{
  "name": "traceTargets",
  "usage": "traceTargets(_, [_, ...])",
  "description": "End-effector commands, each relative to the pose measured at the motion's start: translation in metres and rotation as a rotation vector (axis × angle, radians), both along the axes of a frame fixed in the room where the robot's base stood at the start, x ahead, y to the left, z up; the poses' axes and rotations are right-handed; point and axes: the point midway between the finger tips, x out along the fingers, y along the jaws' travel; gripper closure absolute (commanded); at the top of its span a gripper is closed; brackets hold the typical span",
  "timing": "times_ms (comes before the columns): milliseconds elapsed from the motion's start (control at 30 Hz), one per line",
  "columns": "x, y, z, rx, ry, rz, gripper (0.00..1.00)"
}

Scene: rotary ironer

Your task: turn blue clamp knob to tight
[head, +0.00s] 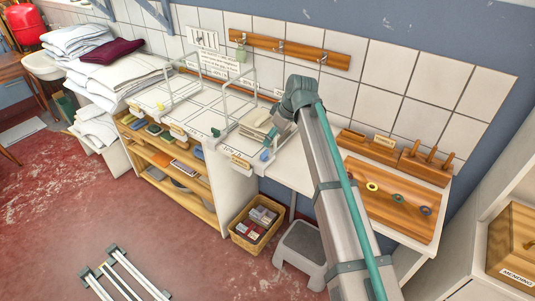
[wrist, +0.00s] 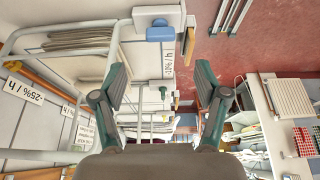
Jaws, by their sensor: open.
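The blue clamp knob (wrist: 160,31) is at the top middle of the wrist view, on a white block at the end of a wire-framed bay. In the head view a small blue knob (head: 265,156) shows at the front edge of the white bench, just below my gripper (head: 271,137). In the wrist view my gripper (wrist: 161,78) has its two teal fingers spread wide with nothing between them. The knob lies beyond the fingertips and appears apart from them. A green knob (wrist: 163,91) shows farther off between the fingers.
Wire frames (head: 240,95) stand on the bench left of my gripper, with folded cloths (head: 257,122) in the nearest bay. A wooden board with coloured rings (head: 385,196) lies to the right. A basket (head: 258,222) and grey step stool (head: 301,252) stand on the floor below.

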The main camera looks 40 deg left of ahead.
Motion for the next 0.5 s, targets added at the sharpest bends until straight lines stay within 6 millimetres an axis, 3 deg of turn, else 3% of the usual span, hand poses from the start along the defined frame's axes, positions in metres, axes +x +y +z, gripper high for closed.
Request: traceTargets(500, [-0.001,0.030,-0.073,-0.003,0.002,0.000,0.27])
